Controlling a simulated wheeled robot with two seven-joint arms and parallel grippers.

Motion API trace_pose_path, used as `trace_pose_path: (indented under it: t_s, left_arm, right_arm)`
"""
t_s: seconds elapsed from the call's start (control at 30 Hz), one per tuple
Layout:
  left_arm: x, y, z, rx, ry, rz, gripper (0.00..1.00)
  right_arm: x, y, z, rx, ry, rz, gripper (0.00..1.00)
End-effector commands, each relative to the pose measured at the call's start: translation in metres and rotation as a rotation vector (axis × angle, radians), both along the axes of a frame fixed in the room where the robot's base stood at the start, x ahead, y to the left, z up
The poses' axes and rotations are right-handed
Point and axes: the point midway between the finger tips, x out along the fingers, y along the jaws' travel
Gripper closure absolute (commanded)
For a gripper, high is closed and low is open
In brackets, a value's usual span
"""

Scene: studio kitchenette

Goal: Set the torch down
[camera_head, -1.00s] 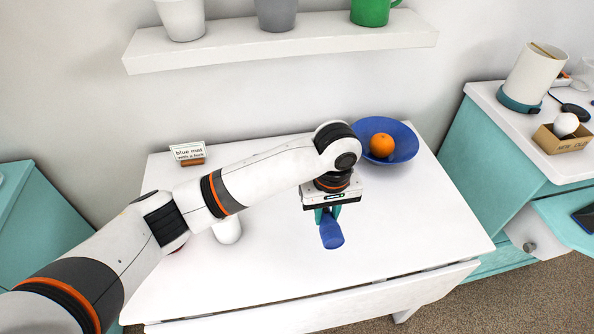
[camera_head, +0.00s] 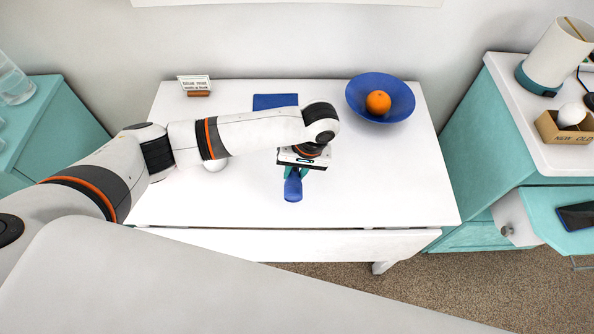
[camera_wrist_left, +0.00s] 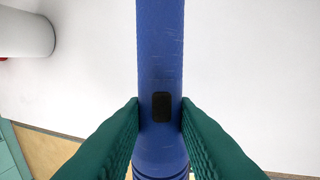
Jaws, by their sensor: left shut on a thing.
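The blue torch (camera_head: 293,189) is in my left gripper (camera_head: 293,174), over the front middle of the white table in the head view. In the left wrist view the torch (camera_wrist_left: 160,55) runs up the middle, with a black button on its side. The green fingers of my left gripper (camera_wrist_left: 160,118) are shut on it from both sides. I cannot tell whether the torch touches the table. My right gripper is not in view.
The white table (camera_head: 390,185) has bare room around the torch. A blue mat (camera_head: 275,101) lies behind my arm. A blue bowl (camera_head: 355,103) holds an orange (camera_head: 378,102). A small sign (camera_head: 195,84) stands back left. A white object (camera_head: 214,165) is partly hidden by my arm.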

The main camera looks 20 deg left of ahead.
Motion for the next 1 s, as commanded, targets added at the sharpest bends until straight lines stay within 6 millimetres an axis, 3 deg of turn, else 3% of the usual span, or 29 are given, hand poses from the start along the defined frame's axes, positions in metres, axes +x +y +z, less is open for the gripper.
trace_pose_path:
  t_s: [0.37, 0.77, 0.8, 0.9, 1.0]
  left_arm:
    - [0.000, -0.001, -0.043, -0.002, -0.001, 0.000, 1.00]
    - [0.000, -0.002, -0.048, -0.003, -0.002, -0.001, 1.00]
    - [0.000, -0.001, -0.048, -0.003, -0.002, -0.001, 0.70]
    - [0.000, -0.001, -0.048, -0.003, -0.002, -0.001, 0.53]
    - [0.000, -0.001, -0.048, -0.003, -0.002, -0.001, 0.53]
  right_arm:
    - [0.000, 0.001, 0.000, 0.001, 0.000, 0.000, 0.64]
    - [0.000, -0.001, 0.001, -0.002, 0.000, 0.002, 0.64]
    - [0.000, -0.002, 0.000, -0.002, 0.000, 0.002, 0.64]
    - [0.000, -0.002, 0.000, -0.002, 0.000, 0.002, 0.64]
    - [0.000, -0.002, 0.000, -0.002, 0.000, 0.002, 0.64]
